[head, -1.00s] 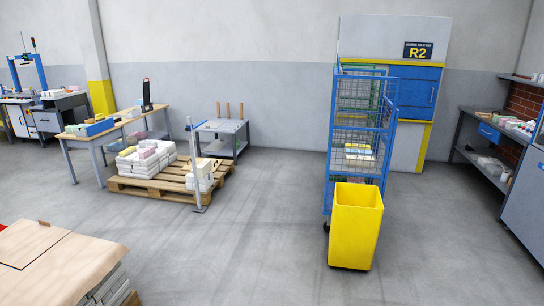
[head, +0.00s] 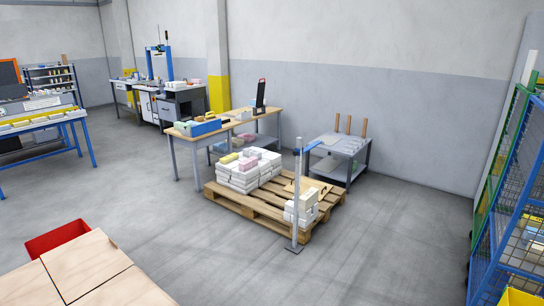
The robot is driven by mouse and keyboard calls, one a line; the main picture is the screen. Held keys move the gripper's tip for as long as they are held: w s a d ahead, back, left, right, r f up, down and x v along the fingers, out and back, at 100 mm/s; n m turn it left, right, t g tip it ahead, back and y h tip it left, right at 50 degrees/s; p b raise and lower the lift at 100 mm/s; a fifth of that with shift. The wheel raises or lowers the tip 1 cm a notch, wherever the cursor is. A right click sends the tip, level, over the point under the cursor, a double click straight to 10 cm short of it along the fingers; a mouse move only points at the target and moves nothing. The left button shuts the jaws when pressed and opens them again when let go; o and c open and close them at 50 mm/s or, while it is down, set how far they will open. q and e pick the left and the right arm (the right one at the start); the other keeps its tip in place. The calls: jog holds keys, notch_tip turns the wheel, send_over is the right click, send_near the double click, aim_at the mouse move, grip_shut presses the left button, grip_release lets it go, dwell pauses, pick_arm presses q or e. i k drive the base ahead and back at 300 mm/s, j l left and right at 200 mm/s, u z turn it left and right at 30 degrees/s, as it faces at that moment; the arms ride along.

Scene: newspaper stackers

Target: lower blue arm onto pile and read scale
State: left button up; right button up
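A grey upright post (head: 297,205) stands on a small floor plate at the near right corner of a wooden pallet (head: 240,205). A blue arm (head: 309,149) sticks out to the right from near the top of the post, well above a short pile of white bundles (head: 302,204) on the pallet's right end. The arm and the pile are apart. Any scale marks on the post are too small to read. A larger pile of white bundles (head: 250,174), with some pink and yellow ones, lies on the pallet's left part. Neither of my grippers is in view.
A wooden workbench (head: 232,123) and a grey table (head: 342,150) with upright wooden posts stand behind the pallet. A blue cage (head: 515,215) is at right. The floor before the pallet is clear.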

aim_at(297, 152)
jog(key=i+z, duration=0.1)
jog(key=i, duration=0.65)
jog(key=i+j+z, duration=0.1)
jog(key=i, duration=0.7)
jog(key=j, duration=0.1)
